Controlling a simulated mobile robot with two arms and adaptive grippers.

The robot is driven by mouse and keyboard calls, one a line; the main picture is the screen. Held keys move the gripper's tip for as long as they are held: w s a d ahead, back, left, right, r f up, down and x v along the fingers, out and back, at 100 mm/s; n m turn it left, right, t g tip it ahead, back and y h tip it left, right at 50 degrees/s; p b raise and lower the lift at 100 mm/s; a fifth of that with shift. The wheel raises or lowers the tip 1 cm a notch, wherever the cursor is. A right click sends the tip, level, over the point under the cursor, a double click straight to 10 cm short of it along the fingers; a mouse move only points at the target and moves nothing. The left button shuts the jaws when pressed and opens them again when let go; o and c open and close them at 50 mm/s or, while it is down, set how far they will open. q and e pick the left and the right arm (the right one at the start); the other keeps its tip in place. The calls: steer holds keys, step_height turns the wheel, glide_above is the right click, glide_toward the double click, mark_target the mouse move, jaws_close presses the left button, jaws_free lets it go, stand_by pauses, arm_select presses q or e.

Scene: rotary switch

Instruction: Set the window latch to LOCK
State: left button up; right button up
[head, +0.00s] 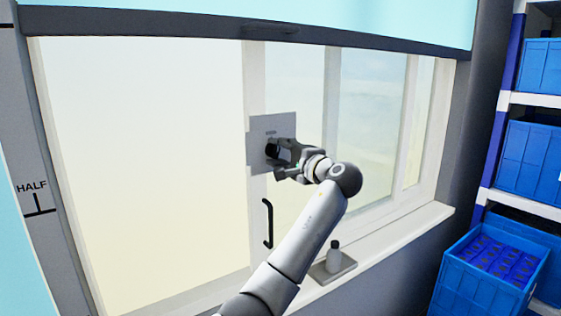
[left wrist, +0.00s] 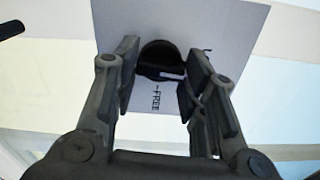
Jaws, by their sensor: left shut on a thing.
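The window latch is a black round knob (left wrist: 160,60) on a grey plate (head: 262,125) fixed to the window's middle post. The plate also shows in the left wrist view (left wrist: 225,30). My left gripper (head: 277,160) is at the plate and shut on the knob, one finger on each side in the left wrist view (left wrist: 158,85). A light mark shows on the knob's near edge, and the word FREE is printed beside that edge. Small lettering above the knob in the head view is too small to read. My right gripper is not in view.
A black handle (head: 267,222) is on the post below the plate. A rack with blue bins (head: 530,160) stands at the right. A blind (head: 380,20) hangs above the window.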

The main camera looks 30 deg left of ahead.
arm_select(q)
steer(key=shift+f+n+b, duration=0.15)
steer(key=shift+n+b, duration=0.2)
steer(key=shift+n, duration=0.25)
steer(key=o, duration=1)
steer(key=shift+d, duration=0.1)
steer(key=v, duration=1.2)
